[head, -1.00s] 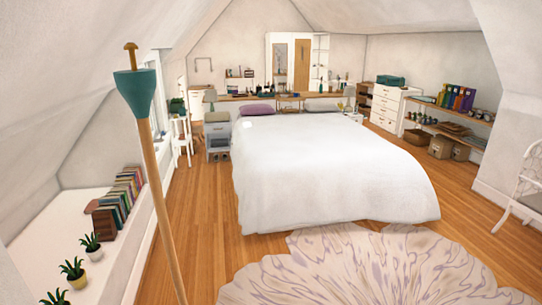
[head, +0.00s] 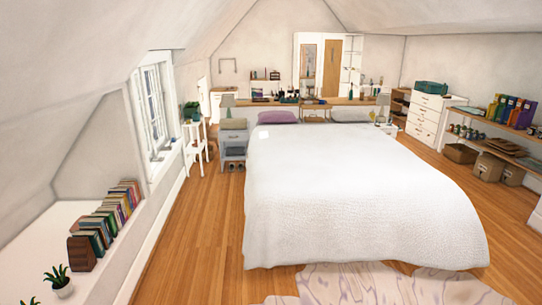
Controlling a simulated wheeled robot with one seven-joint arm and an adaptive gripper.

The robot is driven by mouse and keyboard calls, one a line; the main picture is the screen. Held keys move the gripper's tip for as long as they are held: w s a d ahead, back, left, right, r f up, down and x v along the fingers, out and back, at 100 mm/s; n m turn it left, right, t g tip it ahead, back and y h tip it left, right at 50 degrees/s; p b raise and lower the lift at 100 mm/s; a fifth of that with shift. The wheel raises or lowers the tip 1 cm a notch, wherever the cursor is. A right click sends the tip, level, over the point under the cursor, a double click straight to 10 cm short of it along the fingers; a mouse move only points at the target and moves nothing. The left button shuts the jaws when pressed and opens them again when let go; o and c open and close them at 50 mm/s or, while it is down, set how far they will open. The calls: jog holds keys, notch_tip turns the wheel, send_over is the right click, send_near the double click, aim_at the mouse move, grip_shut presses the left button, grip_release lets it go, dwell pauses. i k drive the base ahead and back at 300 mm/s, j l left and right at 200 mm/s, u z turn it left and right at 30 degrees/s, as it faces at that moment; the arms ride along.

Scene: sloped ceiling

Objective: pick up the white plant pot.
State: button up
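A small white plant pot (head: 63,290) with a spiky green plant (head: 56,275) stands on the white ledge at the lower left of the head view. Its base is close to the bottom edge of the picture. My gripper is not in view.
A row of books (head: 107,220) stands on the white ledge (head: 38,238) behind the pot. The large white bed (head: 350,195) fills the middle right, with a pale patterned rug (head: 385,285) before it. Bare wooden floor (head: 205,240) lies between ledge and bed. A white plant stand (head: 197,145) stands by the window.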

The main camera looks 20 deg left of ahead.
aim_at(62, 286)
jog(key=i+j+u, duration=0.15)
jog(key=i+u, duration=0.25)
jog(key=i+j+u, duration=0.1)
jog(key=i+u, duration=0.2)
jog(key=u, duration=0.15)
jog(key=i+l+u, duration=0.1)
jog(key=i+u, duration=0.3)
jog(key=i+l+u, duration=0.2)
jog(key=i+u, duration=0.2)
jog(key=i+l+u, duration=0.25)
jog(key=u, duration=0.2)
jog(key=i+l+u, duration=0.1)
jog(key=i+u, duration=0.2)
jog(key=u, duration=0.15)
jog(key=i+l+u, duration=0.2)
jog(key=u, duration=0.25)
jog(key=i+l+u, duration=0.25)
jog(key=u, duration=0.15)
jog(key=i+l+u, duration=0.2)
jog(key=l+u, duration=0.25)
jog(key=i+l+u, duration=0.15)
jog(key=l+u, duration=0.15)
jog(key=u, duration=0.15)
jog(key=i+l+u, duration=0.2)
jog(key=l, duration=0.3)
jog(key=l+u, duration=0.25)
jog(key=l, duration=0.2)
jog(key=k, duration=0.05)
